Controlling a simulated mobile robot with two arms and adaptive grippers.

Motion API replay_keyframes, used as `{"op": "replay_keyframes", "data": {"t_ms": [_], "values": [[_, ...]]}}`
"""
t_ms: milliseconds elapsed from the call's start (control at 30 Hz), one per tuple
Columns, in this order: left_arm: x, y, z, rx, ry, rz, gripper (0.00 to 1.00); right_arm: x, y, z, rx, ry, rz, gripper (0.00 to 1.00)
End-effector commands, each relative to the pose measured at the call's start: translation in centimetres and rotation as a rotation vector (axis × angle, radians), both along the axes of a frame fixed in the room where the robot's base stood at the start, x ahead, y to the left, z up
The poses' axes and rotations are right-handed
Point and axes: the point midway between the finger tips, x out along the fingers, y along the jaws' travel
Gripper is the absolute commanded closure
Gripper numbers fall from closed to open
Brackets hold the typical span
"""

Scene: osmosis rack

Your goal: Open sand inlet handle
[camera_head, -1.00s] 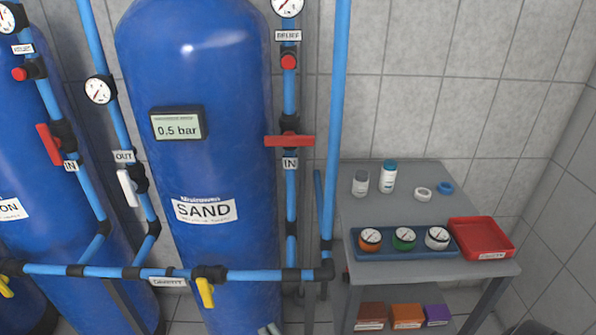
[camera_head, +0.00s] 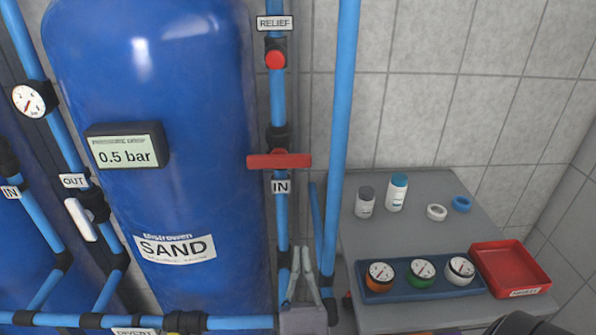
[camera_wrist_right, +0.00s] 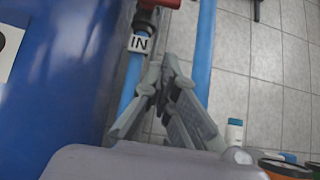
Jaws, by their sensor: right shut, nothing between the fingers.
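The sand inlet handle (camera_head: 279,161) is a red bar lying crosswise on the vertical blue pipe, just above the IN label (camera_head: 281,186), right of the blue SAND tank (camera_head: 185,205). My right gripper (camera_head: 301,262) is below the handle, fingers pointing up, shut and empty, apart from the handle. In the right wrist view the shut fingers (camera_wrist_right: 167,68) are near the pipe, below the IN label (camera_wrist_right: 139,43). Only the bottom of the red handle (camera_wrist_right: 158,3) shows there, at the top edge. My left gripper is not in view.
A second blue pipe (camera_head: 340,120) runs upright just right of the handle. A red relief button (camera_head: 275,60) sits above it. A grey table (camera_head: 410,215) at right holds bottles, rings, a blue tray of gauges and a red tray (camera_head: 510,268).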

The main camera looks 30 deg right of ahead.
Motion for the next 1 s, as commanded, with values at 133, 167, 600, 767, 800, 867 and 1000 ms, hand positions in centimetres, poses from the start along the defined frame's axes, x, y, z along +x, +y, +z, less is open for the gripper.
{"op": "replay_keyframes", "data": {"t_ms": [133,167,600,767,800,867,1000], "values": [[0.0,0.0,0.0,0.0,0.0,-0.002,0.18,-0.1,0.0,0.1,0.006,-0.006,0.002,1.0],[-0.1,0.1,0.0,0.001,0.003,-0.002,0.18,-0.1,0.0,0.1,0.006,-0.006,0.002,1.0],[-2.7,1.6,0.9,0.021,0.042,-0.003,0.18,1.1,-0.7,1.8,0.004,-0.006,0.001,1.0],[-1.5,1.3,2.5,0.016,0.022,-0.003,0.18,3.1,-2.0,4.3,0.005,-0.009,0.0,1.0],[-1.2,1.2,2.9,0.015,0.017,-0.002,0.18,3.6,-2.3,4.9,0.004,-0.007,0.0,1.0],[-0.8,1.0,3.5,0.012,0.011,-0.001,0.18,4.4,-2.8,5.9,0.004,-0.007,0.0,1.0],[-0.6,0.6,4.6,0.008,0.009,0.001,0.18,6.1,-3.9,7.8,0.004,-0.006,0.0,1.0]]}}
